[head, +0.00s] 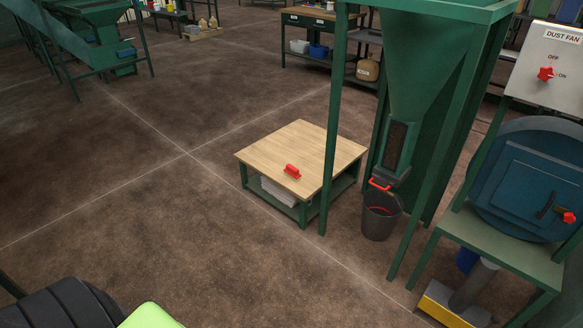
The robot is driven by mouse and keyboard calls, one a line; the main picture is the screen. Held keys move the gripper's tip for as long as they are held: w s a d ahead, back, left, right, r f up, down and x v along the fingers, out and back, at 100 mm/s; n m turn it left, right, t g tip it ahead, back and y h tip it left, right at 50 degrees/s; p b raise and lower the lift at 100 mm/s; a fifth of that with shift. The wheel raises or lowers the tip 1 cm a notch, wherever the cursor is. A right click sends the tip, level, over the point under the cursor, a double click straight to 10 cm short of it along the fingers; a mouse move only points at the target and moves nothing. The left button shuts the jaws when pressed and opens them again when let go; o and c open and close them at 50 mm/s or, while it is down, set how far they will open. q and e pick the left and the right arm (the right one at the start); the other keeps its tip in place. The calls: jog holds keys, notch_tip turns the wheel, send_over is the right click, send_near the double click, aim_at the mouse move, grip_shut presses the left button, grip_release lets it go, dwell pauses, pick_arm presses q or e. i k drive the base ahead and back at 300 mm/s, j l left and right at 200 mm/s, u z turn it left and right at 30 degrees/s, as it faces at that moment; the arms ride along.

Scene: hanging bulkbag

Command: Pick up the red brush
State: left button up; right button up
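The red brush (292,171) lies on the wooden top of a low green-framed table (303,147), near the middle of the top. It looks like a small red block with a raised handle. Nothing covers it. Neither of my grippers shows in the head view, and nothing is touching the brush.
A green hopper (424,75) on posts stands right of the table, with a dark bucket (381,220) under its outlet. A dust fan control box (548,68) and a blue round machine (528,185) are at the right. Open floor (170,220) lies left and in front.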

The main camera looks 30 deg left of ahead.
aim_at(290, 171)
jog(key=i+j+u, duration=0.1)
jog(key=i+j, duration=1)
jog(key=i, duration=0.15)
jog(key=i+j+u, duration=0.15)
jog(key=i+j, duration=0.35)
jog(key=i, duration=0.1)
